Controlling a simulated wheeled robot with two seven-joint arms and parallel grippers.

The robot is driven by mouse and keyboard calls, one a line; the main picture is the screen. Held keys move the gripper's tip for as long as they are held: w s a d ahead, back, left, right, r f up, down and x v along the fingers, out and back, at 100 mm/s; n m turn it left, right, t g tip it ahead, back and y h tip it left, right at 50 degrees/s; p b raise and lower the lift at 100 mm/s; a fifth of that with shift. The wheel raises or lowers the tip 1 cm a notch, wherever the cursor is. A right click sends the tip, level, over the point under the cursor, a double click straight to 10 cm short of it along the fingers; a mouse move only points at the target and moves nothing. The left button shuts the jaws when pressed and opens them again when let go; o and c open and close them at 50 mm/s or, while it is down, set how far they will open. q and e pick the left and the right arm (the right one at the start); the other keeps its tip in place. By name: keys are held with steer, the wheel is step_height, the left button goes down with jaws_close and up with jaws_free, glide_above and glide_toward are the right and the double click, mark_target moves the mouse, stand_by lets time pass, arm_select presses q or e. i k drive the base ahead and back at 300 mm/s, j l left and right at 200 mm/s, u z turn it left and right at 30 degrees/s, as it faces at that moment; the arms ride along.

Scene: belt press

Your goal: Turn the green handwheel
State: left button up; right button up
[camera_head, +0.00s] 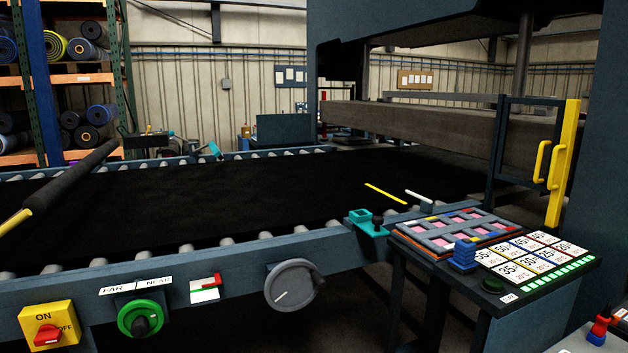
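The green handwheel (141,318) is a round green ring with a dark hub and knob, mounted on the front rail of the belt table at the lower left. A label (136,286) reading FAR and NEAR sits just above it. A white pad with a red pointer (206,287) is right of the wheel. Neither of my grippers shows in the head view, and nothing touches the green wheel.
A yellow ON/OFF switch box (48,324) is left of the wheel; a grey handwheel (293,285) is to the right. The black belt (220,200) lies behind the rail (240,258). A control panel (535,265) stands at right, beside a yellow-handled gate (562,165).

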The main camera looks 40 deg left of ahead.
mark_target(139, 319)
steer(key=u, duration=1.45)
